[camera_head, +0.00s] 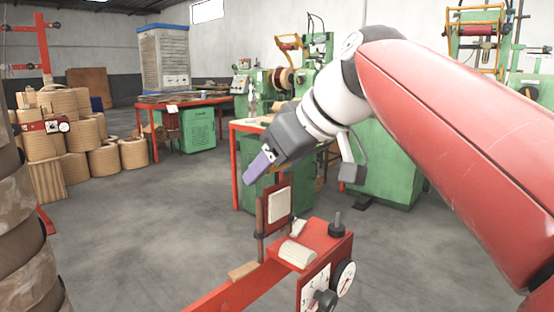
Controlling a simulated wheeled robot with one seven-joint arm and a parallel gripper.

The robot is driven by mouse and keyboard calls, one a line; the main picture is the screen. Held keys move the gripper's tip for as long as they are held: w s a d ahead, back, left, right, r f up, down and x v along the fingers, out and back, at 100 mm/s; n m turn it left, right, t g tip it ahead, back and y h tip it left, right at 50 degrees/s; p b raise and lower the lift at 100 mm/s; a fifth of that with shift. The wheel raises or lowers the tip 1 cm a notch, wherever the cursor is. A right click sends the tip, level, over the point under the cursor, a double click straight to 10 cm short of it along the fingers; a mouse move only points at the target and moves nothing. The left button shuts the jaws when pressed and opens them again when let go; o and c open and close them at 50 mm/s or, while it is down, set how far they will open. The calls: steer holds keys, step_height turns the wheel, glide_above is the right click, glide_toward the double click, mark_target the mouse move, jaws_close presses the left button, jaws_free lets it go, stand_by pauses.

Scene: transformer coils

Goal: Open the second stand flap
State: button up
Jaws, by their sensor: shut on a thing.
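The near red stand (322,236) is at the lower middle, with dials on its front and a white handle-like part on top. An upright red flap with a white pad (279,205) stands at its back left, beside a thin brown post (260,215). My gripper (250,178) comes down from the upper right, with its purple fingers just above and left of the flap's top. The fingers look closed. The contact between fingers and flap is not clear from this side.
A second stand-like red unit (45,126) is at the left among several coils (90,132). Large coils (22,235) fill the left edge. Red-framed tables (182,101) and green machines (383,160) stand behind. The grey floor at centre left is clear.

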steer(key=shift+f, duration=0.15)
steer(key=o, duration=1.3)
steer(key=v, duration=0.7)
steer(key=shift+s+d+r+p, duration=0.15)
steer(key=shift+d+r+p, duration=0.05)
steer(key=shift+r+p, duration=0.15)
